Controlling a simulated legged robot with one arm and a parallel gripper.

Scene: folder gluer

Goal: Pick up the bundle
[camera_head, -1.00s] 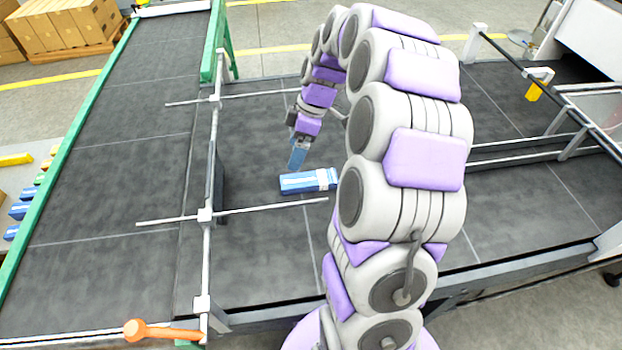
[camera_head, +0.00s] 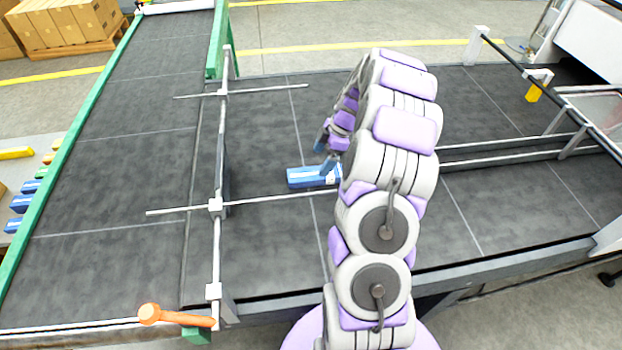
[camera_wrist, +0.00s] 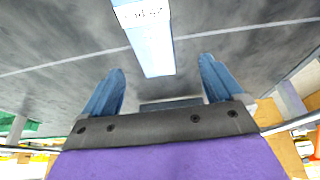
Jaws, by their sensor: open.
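The bundle (camera_head: 305,177) is a flat blue pack with a white band, lying on the dark belt. Its right end is hidden behind my arm in the head view. In the wrist view the bundle (camera_wrist: 152,46) extends from the top edge down toward the space between my fingers, its white label near the top. My gripper (camera_head: 327,160) is just above the bundle, by its far right part. In the wrist view my gripper (camera_wrist: 160,85) has its two blue fingers wide apart with nothing between them, one to each side of the bundle's line.
A metal guide rail (camera_head: 216,240) with crossbars runs left of the bundle; one crossbar (camera_head: 270,199) passes just in front of it. An orange handle (camera_head: 176,316) is at the near left. More blue packs (camera_head: 20,203) lie beyond the green edge. The belt behind the bundle is clear.

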